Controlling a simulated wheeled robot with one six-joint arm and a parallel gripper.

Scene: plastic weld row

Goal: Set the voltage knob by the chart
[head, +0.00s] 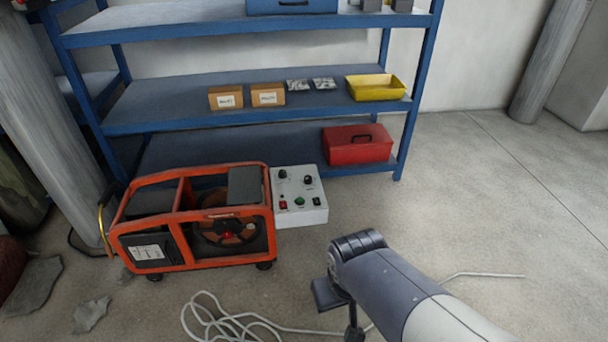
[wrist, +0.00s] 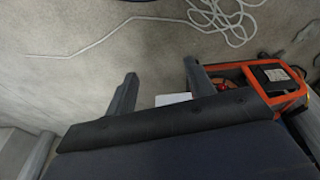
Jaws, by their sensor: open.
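A white control box (head: 300,215) stands on the floor against the right side of an orange-framed machine (head: 200,262). Its face has two dark knobs, one at the upper left (head: 283,174) and one at the upper right (head: 308,180); I cannot read which is voltage. Below them are a red switch, a green button and a dark switch. A white label (head: 147,252) is on the machine, its text too small to read. My gripper (wrist: 160,86) is open, its fingers apart and empty. In the wrist view, a white patch, probably the box, shows beyond the gripper, mostly hidden.
A blue shelf rack (head: 250,84) behind holds small cardboard boxes, a yellow bin (head: 376,87) and a red toolbox (head: 357,144). A white cable (head: 215,325) lies coiled on the floor in front. Broken slabs (head: 32,286) lie at left. Floor at right is mostly clear.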

